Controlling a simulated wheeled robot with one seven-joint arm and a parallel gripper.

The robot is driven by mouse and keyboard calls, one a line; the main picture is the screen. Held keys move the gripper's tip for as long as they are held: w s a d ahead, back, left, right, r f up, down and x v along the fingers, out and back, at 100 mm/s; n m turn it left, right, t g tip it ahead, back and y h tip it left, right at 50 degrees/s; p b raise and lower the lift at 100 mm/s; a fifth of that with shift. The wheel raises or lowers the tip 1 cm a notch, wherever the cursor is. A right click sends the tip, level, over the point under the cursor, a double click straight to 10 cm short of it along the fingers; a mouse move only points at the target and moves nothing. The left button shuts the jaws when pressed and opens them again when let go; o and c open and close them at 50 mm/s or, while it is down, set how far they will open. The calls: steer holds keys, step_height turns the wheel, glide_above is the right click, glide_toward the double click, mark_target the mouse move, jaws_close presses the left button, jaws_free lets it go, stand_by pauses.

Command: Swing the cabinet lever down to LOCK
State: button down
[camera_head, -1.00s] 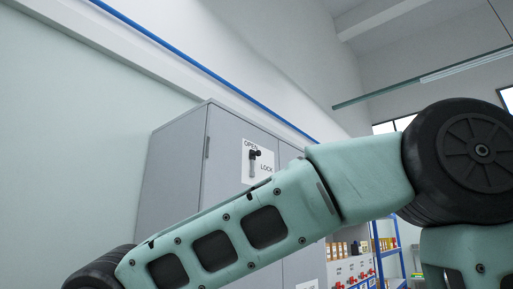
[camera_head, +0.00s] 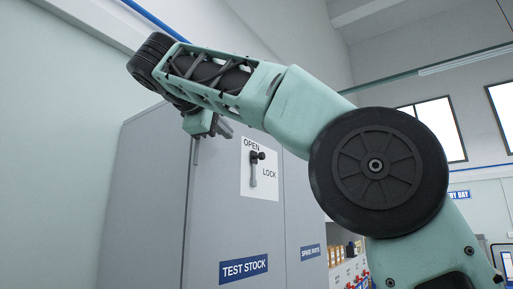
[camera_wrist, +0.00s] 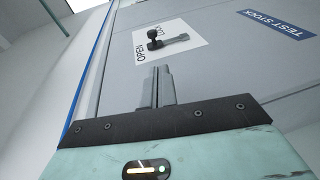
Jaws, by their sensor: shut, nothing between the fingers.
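The grey cabinet (camera_head: 150,200) has a lever (camera_head: 254,170) on a white plate (camera_head: 271,187) marked OPEN at the top and LOCK at the right. The lever shows a black knob at its upper end and a grey bar hanging down from it. In the wrist view the lever (camera_wrist: 180,39) lies beyond my fingertips, its bar pointing right. My gripper (camera_head: 224,131) is up and left of the lever in the head view, apart from it. In the wrist view my gripper (camera_wrist: 155,86) has its fingers together, empty.
A blue TEST STOCK label (camera_head: 243,269) is below the lever. A SPACE PARTS label (camera_head: 310,252) is on the neighbouring door. Shelves with boxes (camera_head: 338,256) stand to the right. The cabinet front around the lever is clear.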

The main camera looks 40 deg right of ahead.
mark_target(261, 154)
steer(key=shift+s+d+r+m, duration=0.3)
steer(key=shift+d+r, duration=0.1)
steer(key=shift+r, duration=0.25)
steer(key=shift+w+d, duration=0.1)
steer(key=shift+w, duration=0.05)
steer(key=p+x, duration=0.3)
steer(key=x, duration=0.9)
steer(key=shift+d+r, duration=0.15)
steer(key=shift+d, duration=0.15)
steer(key=shift+w+d+f+p, duration=0.25)
steer(key=shift+d+p, duration=0.05)
steer(key=shift+d, duration=0.25)
